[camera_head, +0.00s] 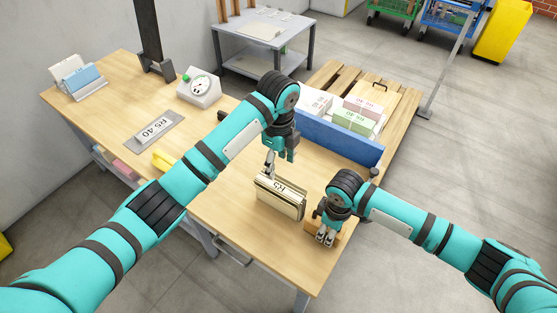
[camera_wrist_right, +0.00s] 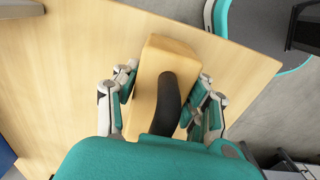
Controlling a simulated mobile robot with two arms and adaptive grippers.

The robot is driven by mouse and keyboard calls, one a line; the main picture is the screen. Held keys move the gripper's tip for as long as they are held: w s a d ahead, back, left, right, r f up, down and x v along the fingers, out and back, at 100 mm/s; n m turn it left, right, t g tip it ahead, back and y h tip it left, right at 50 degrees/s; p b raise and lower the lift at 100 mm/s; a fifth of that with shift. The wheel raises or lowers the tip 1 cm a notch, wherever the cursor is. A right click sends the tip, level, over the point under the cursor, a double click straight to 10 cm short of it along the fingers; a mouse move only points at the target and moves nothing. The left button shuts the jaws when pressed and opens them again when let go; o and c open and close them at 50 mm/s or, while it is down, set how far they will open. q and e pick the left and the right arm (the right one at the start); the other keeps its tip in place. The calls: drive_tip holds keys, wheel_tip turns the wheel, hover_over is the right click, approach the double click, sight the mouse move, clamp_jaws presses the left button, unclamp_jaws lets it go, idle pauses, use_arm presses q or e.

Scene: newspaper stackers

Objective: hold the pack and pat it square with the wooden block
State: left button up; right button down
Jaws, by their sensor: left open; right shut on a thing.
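The pack (camera_head: 279,199) is a cream bundle of papers with a dark label band, standing on edge on the wooden table. My left gripper (camera_head: 270,168) is open at the pack's upper left end; whether it touches the pack I cannot tell. My right gripper (camera_head: 325,238) is shut on the wooden block (camera_wrist_right: 165,62), to the right of the pack. In the right wrist view the block has a dark curved handle (camera_wrist_right: 167,105) and lies between the fingers of the right gripper (camera_wrist_right: 163,95). In the head view the block is mostly hidden by that gripper.
The wooden table (camera_head: 225,210) has a blue raised rail (camera_head: 335,138) along its far right side. Beyond it, tied paper packs (camera_head: 357,115) lie on a pallet (camera_head: 385,100). A dial scale (camera_head: 199,86), a number plate (camera_head: 155,128) and a card holder (camera_head: 78,78) stand to the left.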

sight(279, 187)
use_arm(q)
wheel_tip(279, 187, down, 12)
drive_tip(key=shift+r, duration=0.1)
idle(0.4)
drive_tip(key=shift+c, duration=0.3)
clamp_jaws()
idle(0.4)
use_arm(e)
drive_tip(key=shift+w+a, duration=0.45)
drive_tip(key=shift+a, duration=0.2)
drive_tip(key=shift+w+a, duration=0.4)
drive_tip(key=shift+a, duration=0.2)
idle(0.6)
use_arm(q)
drive_tip(key=shift+s+d, duration=0.15)
drive_tip(key=shift+d, duration=0.1)
use_arm(e)
drive_tip(key=shift+w+a+r, duration=0.1)
drive_tip(key=shift+a, duration=0.15)
idle(0.4)
use_arm(q)
drive_tip(key=shift+a, duration=0.2)
use_arm(e)
drive_tip(key=shift+s+d, duration=0.5)
drive_tip(key=shift+d, duration=0.3)
drive_tip(key=shift+s+d, duration=0.5)
drive_tip(key=shift+d, duration=0.3)
